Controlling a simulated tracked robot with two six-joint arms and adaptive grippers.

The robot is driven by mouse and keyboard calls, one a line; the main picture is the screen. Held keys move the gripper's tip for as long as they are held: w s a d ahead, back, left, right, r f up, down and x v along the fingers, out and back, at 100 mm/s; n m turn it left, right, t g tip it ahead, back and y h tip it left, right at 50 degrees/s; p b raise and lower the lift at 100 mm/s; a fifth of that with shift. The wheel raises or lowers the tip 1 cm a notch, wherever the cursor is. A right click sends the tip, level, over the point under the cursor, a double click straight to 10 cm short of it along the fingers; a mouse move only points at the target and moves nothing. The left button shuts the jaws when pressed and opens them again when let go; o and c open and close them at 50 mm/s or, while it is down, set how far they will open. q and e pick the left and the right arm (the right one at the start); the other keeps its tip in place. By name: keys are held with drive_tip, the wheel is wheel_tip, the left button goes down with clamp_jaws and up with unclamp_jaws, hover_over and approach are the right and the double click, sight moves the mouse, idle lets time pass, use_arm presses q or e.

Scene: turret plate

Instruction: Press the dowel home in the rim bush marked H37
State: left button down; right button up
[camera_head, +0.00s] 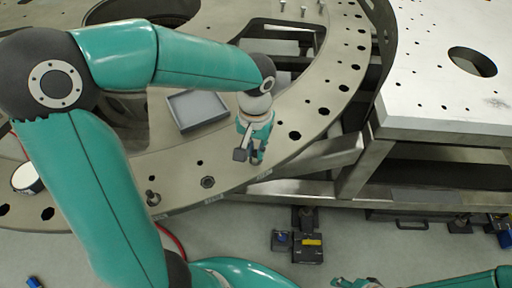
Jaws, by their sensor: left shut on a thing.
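The turret plate's pale ring-shaped rim (310,95) curves across the view, with several dark holes. My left gripper (257,160) points down over the front part of the rim, near a small white label (265,174). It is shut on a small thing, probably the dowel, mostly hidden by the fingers. The bush under it is hidden too, and I cannot read H37 on any label. A dark ringed bush (208,182) shows to the left of the gripper. My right gripper (357,284) is partly cut off at the bottom edge; its jaws are unclear.
A grey shallow tray (197,109) lies on the plate left of the gripper. A bolt-like pin (153,198) stands on the rim at the lower left. Several upright pins (303,10) stand at the back. A pale flat table (440,90) is at the right.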

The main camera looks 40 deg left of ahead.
use_arm(q)
drive_tip(key=shift+f+b, duration=0.55)
drive_tip(key=shift+f, duration=0.15)
idle(0.8)
drive_tip(key=c, duration=1.2)
unclamp_jaws()
drive_tip(key=shift+w, duration=0.1)
drive_tip(key=shift+c, duration=0.2)
wheel_tip(320, 180, up, 7)
drive_tip(key=p, duration=0.5)
drive_tip(key=shift+r+p, duration=0.1)
drive_tip(key=shift+p, duration=0.25)
